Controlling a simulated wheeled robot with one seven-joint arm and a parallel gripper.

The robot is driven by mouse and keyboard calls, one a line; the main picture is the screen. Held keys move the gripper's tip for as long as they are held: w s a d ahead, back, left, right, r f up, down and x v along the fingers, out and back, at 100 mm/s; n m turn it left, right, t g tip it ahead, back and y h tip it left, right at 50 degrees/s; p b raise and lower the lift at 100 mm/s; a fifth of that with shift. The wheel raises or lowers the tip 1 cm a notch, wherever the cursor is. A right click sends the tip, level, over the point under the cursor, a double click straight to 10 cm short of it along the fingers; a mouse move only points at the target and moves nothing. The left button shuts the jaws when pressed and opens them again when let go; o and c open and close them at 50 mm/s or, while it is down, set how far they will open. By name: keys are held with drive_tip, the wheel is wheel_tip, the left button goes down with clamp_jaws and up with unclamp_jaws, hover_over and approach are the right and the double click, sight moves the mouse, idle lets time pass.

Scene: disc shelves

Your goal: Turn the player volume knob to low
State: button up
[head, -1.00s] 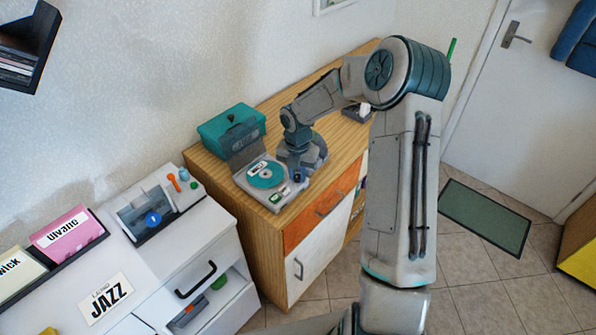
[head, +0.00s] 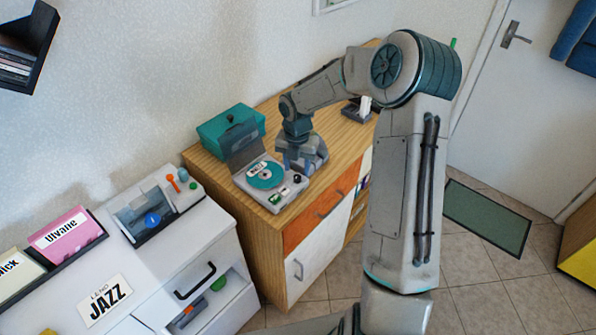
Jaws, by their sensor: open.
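The player (head: 243,184) is a light grey box with its lid raised, on the wooden top of the cabinet. A teal disc (head: 265,176) with a white label lies in it. A small dark round knob (head: 298,179) shows at the player's right corner; its setting is too small to read. My gripper (head: 296,168) is open and points down beside the player's right side, just behind the knob. Its fingertips are small and partly hidden, so I cannot tell whether they touch the player.
A teal box (head: 228,132) stands behind the player. A grey holder (head: 357,112) stands further back on the cabinet top. A white unit (head: 170,262) with a partly open drawer is at the left. Bare wood (head: 205,163) lies left of the player.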

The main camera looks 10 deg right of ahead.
sight(297, 176)
wheel_tip(297, 176, up, 11)
drive_tip(key=shift+b, duration=0.45)
drive_tip(key=shift+f, duration=0.1)
drive_tip(key=s+r+m+t, duration=0.1)
drive_tip(key=s+r+m, duration=0.3)
drive_tip(key=s+m, duration=1)
drive_tip(key=s+r+m+t, duration=0.2)
drive_tip(key=s+r+m, duration=0.2)
drive_tip(key=s+m, duration=1)
drive_tip(key=shift+s+d+m+t, duration=0.2)
drive_tip(key=shift+s+m+t, duration=0.1)
drive_tip(key=shift+m, duration=0.6)
